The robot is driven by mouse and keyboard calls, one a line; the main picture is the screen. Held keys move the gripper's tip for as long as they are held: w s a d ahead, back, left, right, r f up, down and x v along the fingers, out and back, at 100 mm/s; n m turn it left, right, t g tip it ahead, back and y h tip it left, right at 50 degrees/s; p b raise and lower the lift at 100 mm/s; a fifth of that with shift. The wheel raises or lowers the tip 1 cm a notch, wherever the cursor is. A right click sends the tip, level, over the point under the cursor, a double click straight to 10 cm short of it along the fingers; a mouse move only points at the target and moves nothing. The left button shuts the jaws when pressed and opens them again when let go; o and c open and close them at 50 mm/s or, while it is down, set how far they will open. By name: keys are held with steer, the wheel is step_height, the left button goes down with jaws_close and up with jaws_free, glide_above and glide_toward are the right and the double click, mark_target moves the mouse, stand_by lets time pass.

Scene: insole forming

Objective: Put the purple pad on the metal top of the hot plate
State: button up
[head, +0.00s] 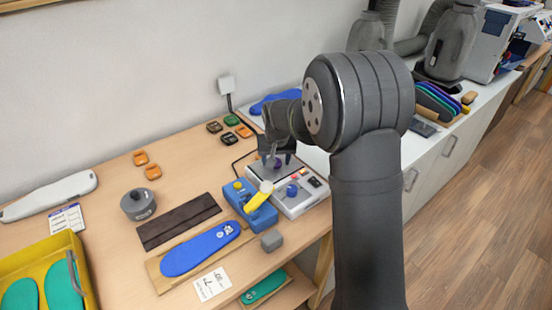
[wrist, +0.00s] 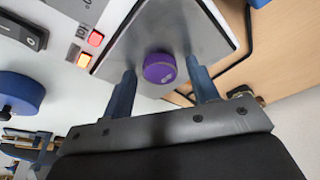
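The purple pad (wrist: 159,67) is a small round disc lying on the metal top (wrist: 195,30) of the hot plate, near the plate's edge in the wrist view. My gripper (wrist: 160,70) is open, with one finger on each side of the pad and a visible gap to each. In the head view my gripper (head: 272,158) is low over the back of the hot plate (head: 298,205), and a bit of purple (head: 278,163) shows by the fingers. Two lit indicators (wrist: 95,38) show on the hot plate's face beside a "Hot" label.
A blue device with a yellow lever (head: 258,196) stands just left of the hot plate. A blue insole (head: 200,248), a dark brown strip (head: 178,220) and a grey block (head: 271,240) lie nearby. Small orange, green and dark pieces (head: 231,120) lie behind. A cable runs behind the plate.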

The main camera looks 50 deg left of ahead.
steer(key=v, duration=1.2)
steer(key=shift+r, duration=0.2)
steer(key=shift+a, duration=0.1)
steer(key=x, duration=1.1)
steer(key=shift+f, duration=0.45)
steer(key=shift+w+a+r, duration=0.1)
steer(key=shift+r, duration=1.7)
steer(key=shift+f, duration=0.1)
